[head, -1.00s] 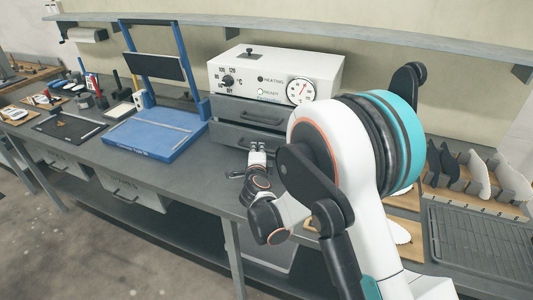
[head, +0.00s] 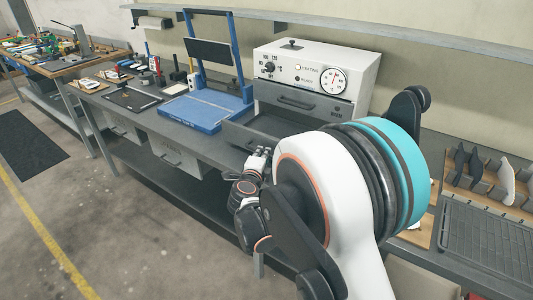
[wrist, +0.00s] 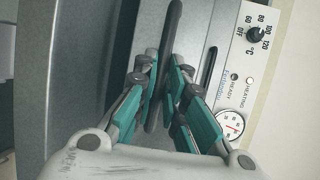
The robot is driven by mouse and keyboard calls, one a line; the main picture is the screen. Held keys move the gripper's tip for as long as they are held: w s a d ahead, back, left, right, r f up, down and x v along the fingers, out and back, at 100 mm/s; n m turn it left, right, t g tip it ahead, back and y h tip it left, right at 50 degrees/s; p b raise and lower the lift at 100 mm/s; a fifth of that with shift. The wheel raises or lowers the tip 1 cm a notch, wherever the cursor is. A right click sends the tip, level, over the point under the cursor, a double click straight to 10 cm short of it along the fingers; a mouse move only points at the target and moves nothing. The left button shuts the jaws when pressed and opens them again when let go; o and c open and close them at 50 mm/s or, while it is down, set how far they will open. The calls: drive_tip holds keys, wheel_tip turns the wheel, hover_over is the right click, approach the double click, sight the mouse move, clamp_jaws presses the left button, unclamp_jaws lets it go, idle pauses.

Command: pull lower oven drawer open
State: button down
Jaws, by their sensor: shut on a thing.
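The oven (head: 358,72) is a white and grey box on the bench with a dial, lamps and a round gauge. Its lower drawer (head: 236,134) stands out from the body, and part of its dark inside shows. The upper drawer (head: 325,108) is closed. My gripper (head: 260,153) is at the front of the lower drawer, partly hidden by my arm. In the wrist view my gripper (wrist: 172,92) has its teal-padded fingers on either side of the dark bar handle (wrist: 172,35) and is shut on it.
A blue frame device (head: 205,112) stands on the bench left of the oven. A black mat (head: 131,100) and small tools lie further left. A ribbed tray (head: 485,250) and a rack of insoles (head: 490,180) are at the right. Floor is clear in front of the bench at left.

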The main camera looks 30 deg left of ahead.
drive_tip(key=c, duration=1.7)
unclamp_jaws()
drive_tip(key=shift+o, duration=0.2)
drive_tip(key=shift+s, duration=0.1)
drive_tip(key=v, duration=1.1)
drive_tip(key=shift+s+d, duration=0.25)
drive_tip(key=shift+s, duration=0.05)
